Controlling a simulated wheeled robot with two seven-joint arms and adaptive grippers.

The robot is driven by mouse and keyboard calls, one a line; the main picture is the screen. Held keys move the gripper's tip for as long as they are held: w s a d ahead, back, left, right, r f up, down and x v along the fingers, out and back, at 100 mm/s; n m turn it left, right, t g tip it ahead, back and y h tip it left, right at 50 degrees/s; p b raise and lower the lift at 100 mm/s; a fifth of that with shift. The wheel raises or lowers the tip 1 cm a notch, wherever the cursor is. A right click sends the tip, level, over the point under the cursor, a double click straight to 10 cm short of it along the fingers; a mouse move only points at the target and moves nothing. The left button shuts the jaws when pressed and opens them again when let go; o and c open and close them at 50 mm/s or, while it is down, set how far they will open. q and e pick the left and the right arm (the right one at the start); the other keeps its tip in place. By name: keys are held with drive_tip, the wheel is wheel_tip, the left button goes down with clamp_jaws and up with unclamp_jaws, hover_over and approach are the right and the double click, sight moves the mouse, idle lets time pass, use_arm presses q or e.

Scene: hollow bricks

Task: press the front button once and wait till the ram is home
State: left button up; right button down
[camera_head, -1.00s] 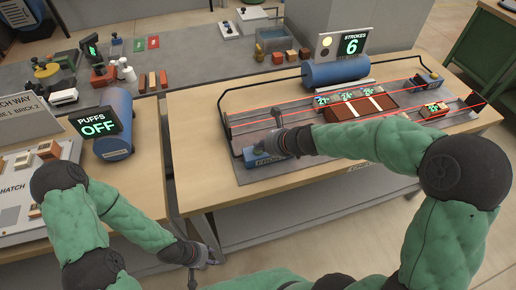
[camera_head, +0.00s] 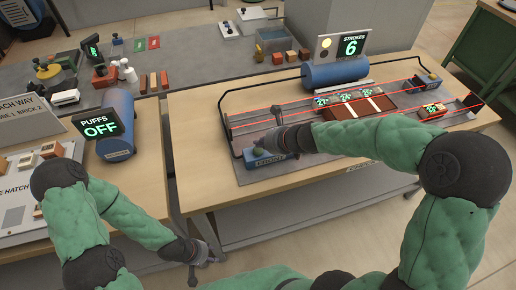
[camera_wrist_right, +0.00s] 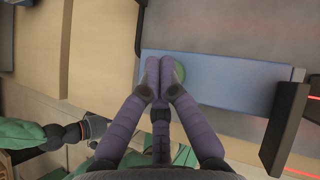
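The front button is a green button (camera_wrist_right: 179,70) on a blue box marked FRONT (camera_head: 266,160), at the near left corner of the press bench. My right gripper (camera_wrist_right: 160,62) has its two fingers together at the button's edge, partly covering it; contact cannot be told. In the head view the right gripper (camera_head: 266,145) is just above the box. My left gripper (camera_head: 212,261) hangs low before the bench, too small to read. The STROKES display (camera_head: 352,46) reads 6, beside a yellow round lamp (camera_head: 326,43). I cannot surely pick out the ram.
A brown block with white stripes (camera_head: 360,107) lies between red-lined rails, with several numbered bricks behind it and one numbered brick (camera_head: 431,110) to the right. The PUFFS display (camera_head: 97,124) reads OFF.

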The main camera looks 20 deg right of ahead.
sight(261, 150)
drive_tip(key=shift+r+p, duration=2.55)
drive_tip(key=shift+f, duration=0.1)
